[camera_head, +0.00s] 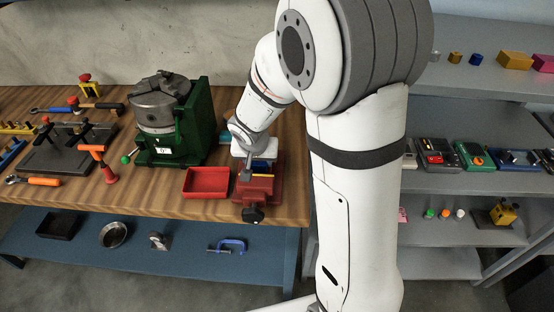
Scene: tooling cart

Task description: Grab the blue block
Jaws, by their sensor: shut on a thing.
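My gripper (248,173) points down over the red vise (258,190) near the front right edge of the wooden bench. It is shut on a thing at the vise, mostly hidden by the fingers. A small strip of blue, taken to be the blue block (263,163), shows beside the fingers at the vise's top. I cannot tell whether the block touches the vise jaws. A yellow strip also shows on the vise.
A red tray (206,182) stands just left of the vise. A green fixture (190,130) with a grey chuck (158,106) is behind it. Tools crowd the bench's left side. Grey shelves (470,190) with several small items stand at the right, partly hidden by my arm.

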